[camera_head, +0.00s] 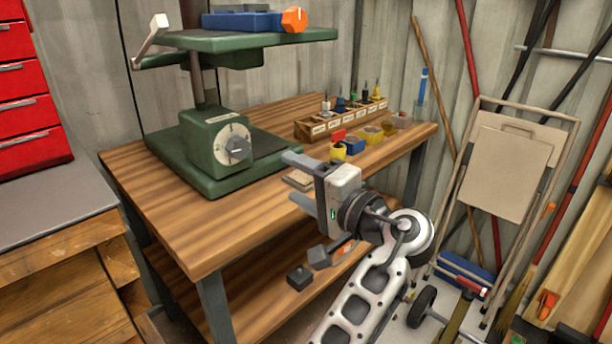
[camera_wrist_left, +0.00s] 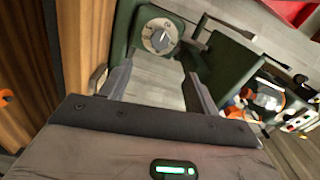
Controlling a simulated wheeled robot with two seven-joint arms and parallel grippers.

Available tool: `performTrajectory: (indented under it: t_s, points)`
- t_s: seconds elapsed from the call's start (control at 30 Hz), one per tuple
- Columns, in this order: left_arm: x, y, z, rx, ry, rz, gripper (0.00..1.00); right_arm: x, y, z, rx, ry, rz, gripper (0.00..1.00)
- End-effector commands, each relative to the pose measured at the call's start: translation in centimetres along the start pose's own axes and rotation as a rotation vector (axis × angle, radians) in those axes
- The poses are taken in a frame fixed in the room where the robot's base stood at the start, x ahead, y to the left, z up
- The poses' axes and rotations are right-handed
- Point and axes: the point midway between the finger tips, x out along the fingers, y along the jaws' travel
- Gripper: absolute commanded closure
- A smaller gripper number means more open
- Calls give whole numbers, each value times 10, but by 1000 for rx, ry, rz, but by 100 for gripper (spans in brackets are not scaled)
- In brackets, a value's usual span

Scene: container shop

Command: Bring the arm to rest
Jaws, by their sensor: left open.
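My left gripper (camera_head: 296,179) is open, above the front part of the wooden workbench (camera_head: 180,220), with its fingers pointing left toward the green drill press (camera_head: 210,160). Nothing shows between its fingers. My left arm (camera_head: 365,300) reaches up from the bottom of the head view. In the left wrist view, the two fingers of the gripper (camera_wrist_left: 157,86) stand apart, with the grey dial (camera_wrist_left: 157,36) of the green machine beyond them. My right gripper is in neither view.
A wooden rack (camera_head: 340,120) of small tools and several small coloured bins stand at the bench's back right. A tan hand cart (camera_head: 510,165) leans right of the bench. A red drawer cabinet (camera_head: 30,95) stands at left. The bench's front left is clear.

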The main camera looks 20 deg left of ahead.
Motion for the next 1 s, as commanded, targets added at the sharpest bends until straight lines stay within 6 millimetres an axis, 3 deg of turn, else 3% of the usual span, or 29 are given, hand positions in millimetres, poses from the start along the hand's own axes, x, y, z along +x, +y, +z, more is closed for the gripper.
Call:
performTrajectory:
  t_s: [0.17, 0.27, 0.33, 0.47, 0.57, 0.73, 0.8, 1.0]
  points:
    - [2, 0, 1, -7, -1, 3, 39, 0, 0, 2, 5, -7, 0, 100]
    - [16, 0, 7, -93, -11, 38, 39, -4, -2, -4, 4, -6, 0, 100]
    - [36, 2, 17, -236, -24, 95, 39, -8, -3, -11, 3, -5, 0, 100]
    - [64, 21, 17, -548, 76, 270, 39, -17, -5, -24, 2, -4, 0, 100]
    - [67, 36, 6, -749, 182, 434, 39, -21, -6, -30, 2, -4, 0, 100]
    - [55, 45, -5, -1051, 290, 729, 39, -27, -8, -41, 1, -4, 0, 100]
    - [38, 85, 6, -1006, 311, 822, 39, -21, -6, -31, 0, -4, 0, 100]
    - [-14, 163, 47, -865, 402, 1056, 39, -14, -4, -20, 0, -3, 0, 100]
